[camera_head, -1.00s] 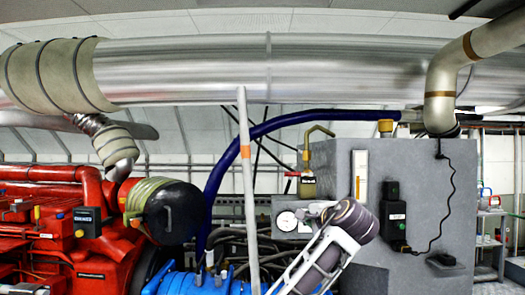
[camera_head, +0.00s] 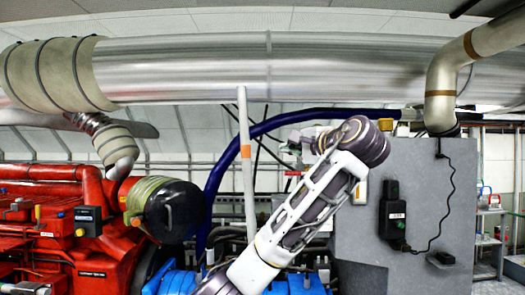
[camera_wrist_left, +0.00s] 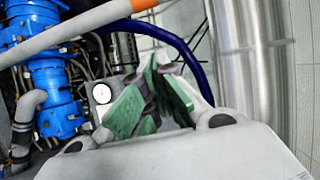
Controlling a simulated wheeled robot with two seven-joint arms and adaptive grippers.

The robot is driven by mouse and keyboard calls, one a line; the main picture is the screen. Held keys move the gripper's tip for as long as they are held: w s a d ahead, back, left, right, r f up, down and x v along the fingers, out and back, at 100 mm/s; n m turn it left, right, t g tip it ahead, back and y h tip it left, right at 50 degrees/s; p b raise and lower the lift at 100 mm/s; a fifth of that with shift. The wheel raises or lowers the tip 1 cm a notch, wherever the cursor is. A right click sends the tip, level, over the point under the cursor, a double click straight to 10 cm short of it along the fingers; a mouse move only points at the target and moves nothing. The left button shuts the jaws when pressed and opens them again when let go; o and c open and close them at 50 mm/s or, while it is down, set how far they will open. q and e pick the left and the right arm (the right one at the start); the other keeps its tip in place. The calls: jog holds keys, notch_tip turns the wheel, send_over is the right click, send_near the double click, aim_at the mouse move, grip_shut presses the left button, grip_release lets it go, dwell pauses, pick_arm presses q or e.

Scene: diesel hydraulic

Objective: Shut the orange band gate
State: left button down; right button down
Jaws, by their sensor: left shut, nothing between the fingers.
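My right gripper is not in view.
A blue hose (camera_head: 215,175) curves behind the pole. A grey cabinet (camera_head: 425,190) stands to the right, a red engine (camera_head: 70,230) to the left, and a large silver pipe (camera_head: 190,70) runs overhead. A round gauge (camera_wrist_left: 102,93) shows beside the gripper in the wrist view.

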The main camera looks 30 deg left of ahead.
pick_arm(q)
jog(key=shift+w+a, duration=0.15)
jog(key=w+a+p, duration=0.2)
jog(key=a+p, duration=0.2)
jog(key=a, duration=0.7)
jog(key=shift+w+f, duration=0.3)
jog(key=shift+f, duration=0.05)
dwell(0.4)
dwell(0.4)
